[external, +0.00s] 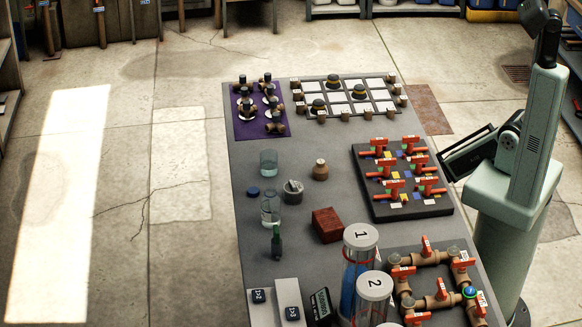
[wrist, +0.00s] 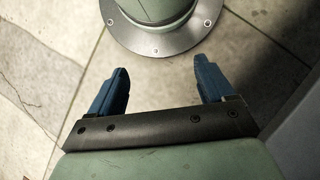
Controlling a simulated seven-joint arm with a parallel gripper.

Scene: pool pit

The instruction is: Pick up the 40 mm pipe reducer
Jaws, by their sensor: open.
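My gripper (wrist: 161,68) shows in the wrist view with its two blue fingers wide apart and nothing between them. It points down at a round grey base flange and the floor, away from the table things. In the external view the gripper is not visible. Several brown pipe fittings stand on a purple mat (external: 245,127) at the far left of the table. More brown fittings (external: 346,115) line the edges of a grid board with white squares. I cannot tell which fitting is the 40 mm pipe reducer.
The grey table (external: 290,245) also holds a dark board (external: 412,209) of red-handled valves, a pipe loop with orange-tagged valves (external: 440,303), two numbered cylinders (external: 360,237), glass beakers (external: 270,210), a brown jar (external: 320,170), a red block (external: 327,225) and a green bottle (external: 276,242).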

